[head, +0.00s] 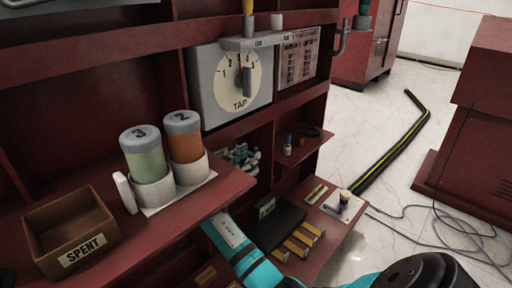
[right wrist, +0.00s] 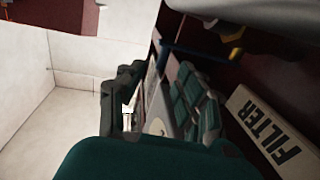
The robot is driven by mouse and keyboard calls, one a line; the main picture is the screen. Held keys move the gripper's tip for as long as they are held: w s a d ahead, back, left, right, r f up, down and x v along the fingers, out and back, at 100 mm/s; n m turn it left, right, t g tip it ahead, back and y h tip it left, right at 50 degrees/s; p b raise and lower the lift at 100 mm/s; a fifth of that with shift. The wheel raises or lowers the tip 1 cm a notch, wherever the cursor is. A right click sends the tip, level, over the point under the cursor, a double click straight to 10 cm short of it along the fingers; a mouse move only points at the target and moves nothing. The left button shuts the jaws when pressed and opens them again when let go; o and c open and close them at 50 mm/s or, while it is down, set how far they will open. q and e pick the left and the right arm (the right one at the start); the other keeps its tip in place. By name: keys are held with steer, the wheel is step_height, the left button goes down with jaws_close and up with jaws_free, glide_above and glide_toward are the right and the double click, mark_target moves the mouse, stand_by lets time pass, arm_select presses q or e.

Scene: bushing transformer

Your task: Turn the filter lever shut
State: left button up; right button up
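My right gripper (head: 240,157) shows small in the head view, in the dark bay under the TAP dial; the shelf hides part of its arm. In the right wrist view my right gripper (right wrist: 157,82) has its two dark green fingers spread apart. A pale grey piece shows in the gap between them; I cannot tell whether it touches either finger. A cream FILTER label (right wrist: 270,130) lies just right of the fingers. I cannot make out the filter lever for certain in either view. My left gripper is not in view.
The TAP dial box (head: 232,85) is above the bay. A shelf holds the SPENT box (head: 70,235) and two capped jars, 3 (head: 145,155) and 2 (head: 184,137). A lower shelf carries a black case (head: 275,225) and small items. Open floor lies to the right, with a black-yellow strip (head: 395,145) and cables.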

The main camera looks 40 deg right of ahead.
mark_target(255, 150)
steer(key=shift+x, duration=2.3)
jaws_close()
steer(key=shift+f, duration=0.1)
